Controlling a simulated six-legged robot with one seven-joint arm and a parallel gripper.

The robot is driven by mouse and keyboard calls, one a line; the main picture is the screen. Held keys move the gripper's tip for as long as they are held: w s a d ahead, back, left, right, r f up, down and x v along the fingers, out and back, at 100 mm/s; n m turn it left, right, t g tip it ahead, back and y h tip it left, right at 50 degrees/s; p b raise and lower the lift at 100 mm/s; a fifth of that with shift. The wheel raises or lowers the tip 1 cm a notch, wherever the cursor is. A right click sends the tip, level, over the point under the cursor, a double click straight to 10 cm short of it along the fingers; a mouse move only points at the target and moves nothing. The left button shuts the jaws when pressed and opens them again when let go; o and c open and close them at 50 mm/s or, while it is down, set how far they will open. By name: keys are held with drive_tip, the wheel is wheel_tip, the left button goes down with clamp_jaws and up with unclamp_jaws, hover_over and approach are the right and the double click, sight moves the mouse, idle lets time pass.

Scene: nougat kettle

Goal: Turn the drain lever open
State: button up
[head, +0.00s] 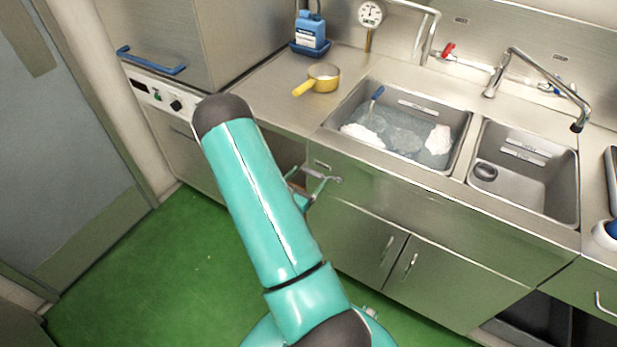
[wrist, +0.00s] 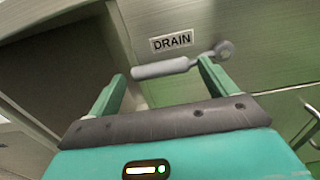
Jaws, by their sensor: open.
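The drain lever (wrist: 165,68) is a grey handle with a round pivot eye at its right end. In the wrist view it lies nearly level, rising slightly to the right, just below the DRAIN label (wrist: 172,42). My gripper (wrist: 162,76) is open, with one finger near the handle's left end and the other near its pivot end. I cannot tell whether either finger touches it. In the head view the lever (head: 327,179) shows on the cabinet front under the left sink basin, partly hidden by my teal arm and gripper (head: 306,188).
The left basin (head: 330,122) holds water, white lumps and a blue-handled tool. The right basin (head: 545,190) is empty. A yellow pan (head: 322,77) and a blue bottle (head: 310,32) stand on the counter. Cabinet doors (head: 358,240) lie below; green floor (head: 150,270) is clear at left.

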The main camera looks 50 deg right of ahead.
drive_tip(key=shift+d, duration=0.6)
drive_tip(key=shift+c, duration=0.3)
drive_tip(key=c, duration=1.3)
drive_tip(key=shift+w, duration=0.1)
drive_tip(key=shift+c, duration=0.2)
